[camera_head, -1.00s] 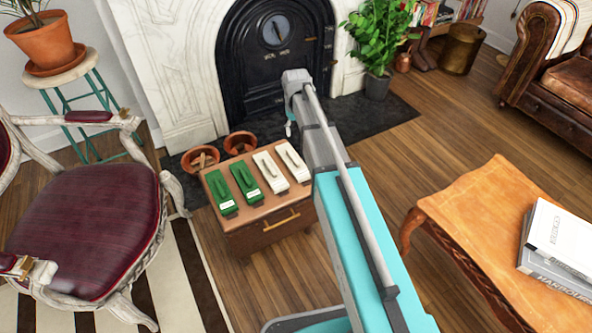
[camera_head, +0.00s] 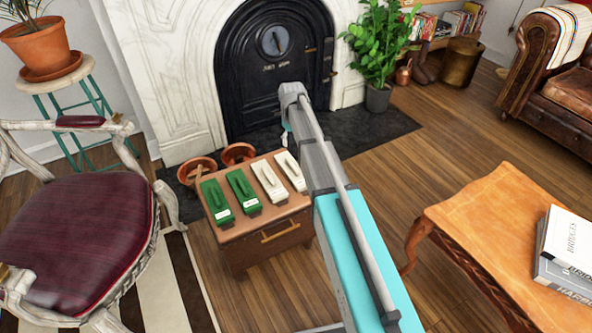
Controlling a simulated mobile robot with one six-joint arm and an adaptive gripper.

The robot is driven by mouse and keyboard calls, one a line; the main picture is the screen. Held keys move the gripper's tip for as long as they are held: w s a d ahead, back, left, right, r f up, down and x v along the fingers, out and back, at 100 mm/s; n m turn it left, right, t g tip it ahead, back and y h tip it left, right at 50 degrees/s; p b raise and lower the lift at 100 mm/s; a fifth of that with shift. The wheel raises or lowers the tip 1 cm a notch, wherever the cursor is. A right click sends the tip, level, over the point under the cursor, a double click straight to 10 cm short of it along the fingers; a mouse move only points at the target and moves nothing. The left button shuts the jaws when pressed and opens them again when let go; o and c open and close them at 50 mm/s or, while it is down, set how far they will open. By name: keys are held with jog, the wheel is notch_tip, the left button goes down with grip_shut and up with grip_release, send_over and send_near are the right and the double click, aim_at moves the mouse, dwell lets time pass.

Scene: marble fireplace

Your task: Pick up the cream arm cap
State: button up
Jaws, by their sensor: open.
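Two cream pieces with raised handle-like strips, the left one (camera_head: 268,184) and the right one (camera_head: 290,171), lie side by side on a small brown chest (camera_head: 262,222). They look like the cream arm caps; I cannot tell them apart by kind. Two similar green pieces, (camera_head: 217,201) and (camera_head: 242,191), lie to their left. My arm reaches in from the bottom right, just right of the right cream piece. My gripper (camera_head: 285,132) shows only as a small part at the arm's far end, beyond the chest. It is open, and most of it is hidden.
Two terracotta pots (camera_head: 239,153) stand behind the chest by the black fireplace (camera_head: 272,85). A maroon chair (camera_head: 75,235) stands left. A wooden table (camera_head: 490,225) with books (camera_head: 568,240) is at right. Bare floor lies between the chest and table.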

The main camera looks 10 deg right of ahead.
jog(key=b, duration=0.9)
send_over(294, 166)
jog(key=shift+s+a+f, duration=0.1)
jog(key=shift+a+f, duration=0.05)
jog(key=shift+f, duration=2.05)
jog(key=shift+a+f, duration=0.15)
jog(key=shift+f, duration=2)
jog(key=f+b, duration=0.3)
jog(key=shift+d+f, duration=0.15)
jog(key=shift+d, duration=0.05)
jog(key=shift+f+b, duration=0.85)
jog(key=shift+f, duration=0.1)
grip_shut()
